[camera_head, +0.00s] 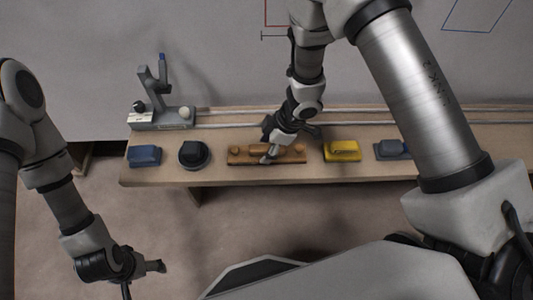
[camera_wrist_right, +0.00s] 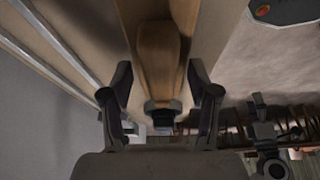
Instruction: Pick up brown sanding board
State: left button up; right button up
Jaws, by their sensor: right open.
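The brown sanding board (camera_head: 240,157) lies on the wooden bench, long side across, near the middle of the row in the head view. It has raised knobs on top, and the gripper hides part of it. My right gripper (camera_head: 272,146) is at the board from behind and above, fingers open. In the right wrist view the brown board (camera_wrist_right: 158,45) extends up the picture between the open fingers of the right gripper (camera_wrist_right: 159,72); I cannot tell whether they touch it. My left gripper (camera_head: 146,272) hangs empty above the floor at lower left, its fingers apart.
On the bench (camera_head: 215,177), a blue block (camera_head: 145,156) and a dark round tool (camera_head: 193,154) lie left of the board. A grey fixture (camera_head: 160,112) and metal rails (camera_head: 240,118) stand behind.

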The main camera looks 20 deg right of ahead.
jog(key=shift+f, duration=0.15)
dwell(0.3)
jog(key=shift+c, duration=0.7)
jog(key=c, duration=0.8)
